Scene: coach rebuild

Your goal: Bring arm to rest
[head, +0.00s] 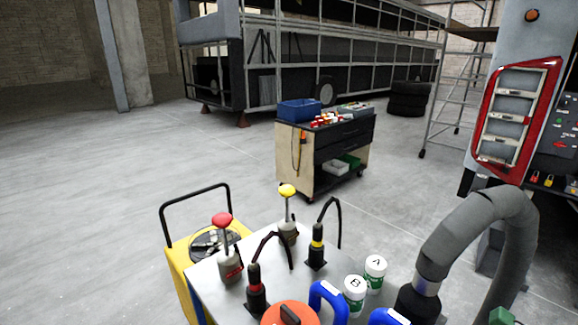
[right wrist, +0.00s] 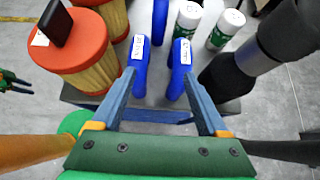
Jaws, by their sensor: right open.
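My right gripper (right wrist: 159,74) shows in the right wrist view with its two grey-blue fingers spread apart. Nothing is clamped between them. Two blue curved pipes with white labels, one at the left (right wrist: 138,55) and one at the right (right wrist: 181,58), stand by the fingertips; I cannot tell whether the fingers touch them. My right gripper is not clearly visible in the head view.
The grey worktop (head: 205,277) holds an orange-lidded container (head: 290,314), white bottles A (head: 375,267) and B (head: 354,290), black connectors and knobbed bottles. A thick grey hose (head: 470,235) arches at the right. A yellow cart (head: 180,258) adjoins the left. A tool cart (head: 322,150) stands beyond on open floor.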

